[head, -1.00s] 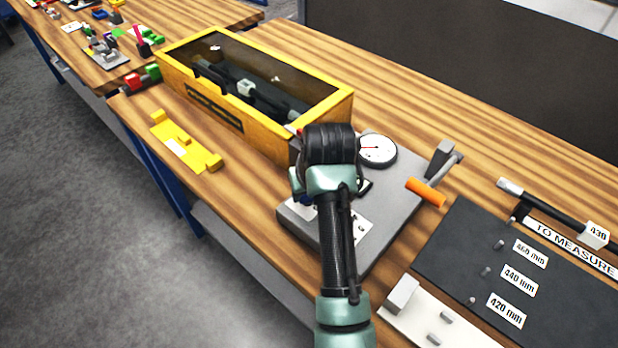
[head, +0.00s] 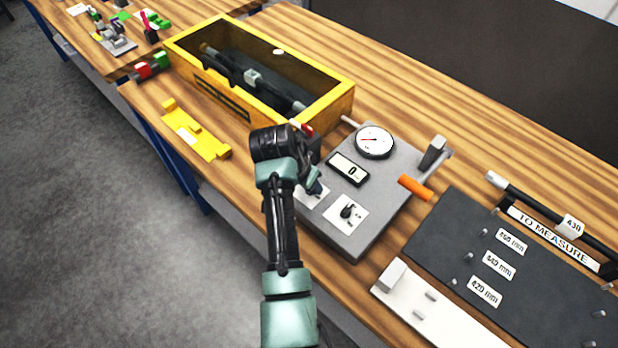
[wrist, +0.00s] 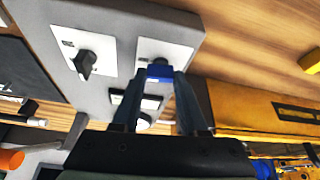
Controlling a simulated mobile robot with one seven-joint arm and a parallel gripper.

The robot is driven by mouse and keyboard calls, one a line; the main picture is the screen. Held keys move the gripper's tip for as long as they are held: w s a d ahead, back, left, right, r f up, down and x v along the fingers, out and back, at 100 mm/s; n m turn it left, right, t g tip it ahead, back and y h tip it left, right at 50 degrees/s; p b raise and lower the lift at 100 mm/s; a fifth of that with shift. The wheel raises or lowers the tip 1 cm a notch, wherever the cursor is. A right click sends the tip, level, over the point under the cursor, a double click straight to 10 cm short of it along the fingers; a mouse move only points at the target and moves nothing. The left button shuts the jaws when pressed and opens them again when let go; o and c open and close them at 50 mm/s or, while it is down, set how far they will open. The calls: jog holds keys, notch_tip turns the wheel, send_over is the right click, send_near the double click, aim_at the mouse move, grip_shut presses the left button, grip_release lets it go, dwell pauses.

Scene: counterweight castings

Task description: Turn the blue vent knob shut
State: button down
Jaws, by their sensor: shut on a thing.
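The blue vent knob (wrist: 160,71) sits on a white plate (wrist: 168,50) on the grey gauge base (head: 375,215). In the wrist view my gripper (wrist: 159,76) is shut on the knob, with one finger on each side of it. In the head view my gripper (head: 317,189) is at the left white plate, and my arm hides most of the fingers and knob. I cannot tell the knob's exact angle.
A black knob (head: 348,211) on its own plate is beside the blue one. The base also carries a digital readout (head: 348,169), a dial gauge (head: 374,141) and an orange-handled lever (head: 415,187). A yellow box (head: 335,109) stands close behind my wrist. Bare wood lies at the back.

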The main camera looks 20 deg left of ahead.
jog(key=shift+m, duration=0.6)
jog(key=shift+h, duration=0.3)
jog(key=shift+c, duration=2.2)
grip_release()
jog(key=b+v, duration=0.1)
jog(key=v, duration=1.2)
jog(key=shift+w, duration=0.15)
